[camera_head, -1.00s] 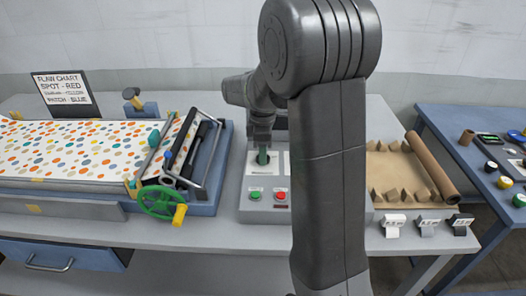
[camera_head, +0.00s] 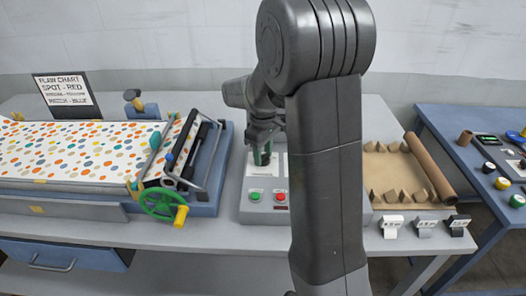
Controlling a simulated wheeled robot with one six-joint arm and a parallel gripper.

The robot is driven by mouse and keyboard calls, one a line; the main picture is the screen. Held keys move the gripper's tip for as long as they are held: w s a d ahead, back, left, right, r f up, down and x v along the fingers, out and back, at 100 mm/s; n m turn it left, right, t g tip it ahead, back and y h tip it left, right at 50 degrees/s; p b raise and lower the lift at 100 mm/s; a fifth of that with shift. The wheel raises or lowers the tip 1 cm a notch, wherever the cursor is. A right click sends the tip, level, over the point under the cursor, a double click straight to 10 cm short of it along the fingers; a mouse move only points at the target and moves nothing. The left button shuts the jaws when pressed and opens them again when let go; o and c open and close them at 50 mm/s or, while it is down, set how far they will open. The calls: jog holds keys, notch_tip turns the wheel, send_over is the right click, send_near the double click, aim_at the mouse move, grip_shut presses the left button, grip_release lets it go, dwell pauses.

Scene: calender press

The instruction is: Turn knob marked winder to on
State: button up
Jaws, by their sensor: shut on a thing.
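A grey control box (camera_head: 247,212) stands on the bench in the middle of the view, with white plates on its sloped top and a green and a red button on its front. A dark green knob (camera_head: 263,158) sits on the left white plate. My gripper (camera_head: 263,150) points down at it, with its fingers shut on the knob. The knob looks slightly tilted. Its marking cannot be read, and my arm hides the right part of the box.
A roller press with a green handwheel (camera_head: 162,204) and spotted sheet (camera_head: 70,150) stands left. A flaw chart (camera_head: 66,95) stands behind it. Brown paper (camera_head: 395,175) and several small tags lie right, near a blue side table (camera_head: 470,122).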

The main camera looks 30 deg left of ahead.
aim_at(263, 155)
jog(key=m, duration=0.5)
jog(key=shift+p, duration=0.3)
dwell(0.4)
jog(key=o, duration=1)
notch_tip(263, 155, up, 14)
jog(key=shift+f, duration=0.2)
